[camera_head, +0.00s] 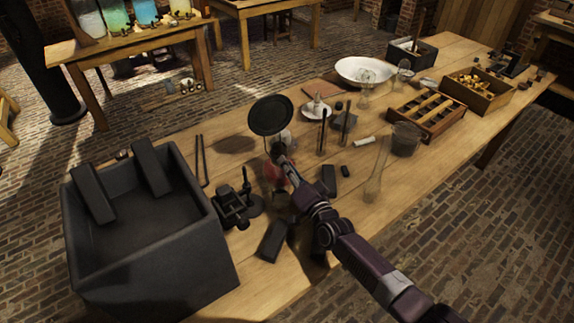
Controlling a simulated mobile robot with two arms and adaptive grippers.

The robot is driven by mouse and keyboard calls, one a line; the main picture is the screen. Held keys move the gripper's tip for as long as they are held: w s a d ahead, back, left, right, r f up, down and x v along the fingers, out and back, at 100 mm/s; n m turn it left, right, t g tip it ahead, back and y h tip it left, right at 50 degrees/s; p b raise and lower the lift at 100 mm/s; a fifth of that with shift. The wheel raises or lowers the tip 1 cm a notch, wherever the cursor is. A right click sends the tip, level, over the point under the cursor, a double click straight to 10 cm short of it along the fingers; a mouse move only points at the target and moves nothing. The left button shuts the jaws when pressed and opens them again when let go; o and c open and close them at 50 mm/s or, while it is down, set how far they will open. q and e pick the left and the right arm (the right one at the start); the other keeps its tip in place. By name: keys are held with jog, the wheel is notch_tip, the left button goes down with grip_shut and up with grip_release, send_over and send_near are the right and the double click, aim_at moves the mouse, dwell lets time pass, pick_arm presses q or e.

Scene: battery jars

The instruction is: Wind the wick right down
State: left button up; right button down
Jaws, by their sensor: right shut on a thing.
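My right gripper (279,154) reaches in from the lower right and is shut at the upper part of a small lamp with a red body (274,172) on the table. Its fingers cover the spot they grip, so the wick and its winder are hidden. A dark round disc (270,115) stands on a short stem just above the fingers. A pale glass piece shows beside the fingers. No flame can be made out. My left gripper is not in view.
A large grey open box (150,275) stands at the front left of the wooden table. A black stand (232,207) and dark blocks (272,240) lie close by. A glass flask (375,180), slotted wooden tray (426,112) and white bowl (365,71) are to the right.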

jog(key=n, duration=0.5)
jog(key=shift+f+n, duration=0.15)
jog(key=shift+n, duration=0.15)
jog(key=shift+s, duration=0.1)
dwell(0.4)
jog(key=c, duration=2.2)
grip_release()
jog(key=shift+o, duration=0.4)
jog(key=shift+r, duration=0.2)
notch_tip(320, 180, up, 10)
jog(key=shift+f, duration=0.15)
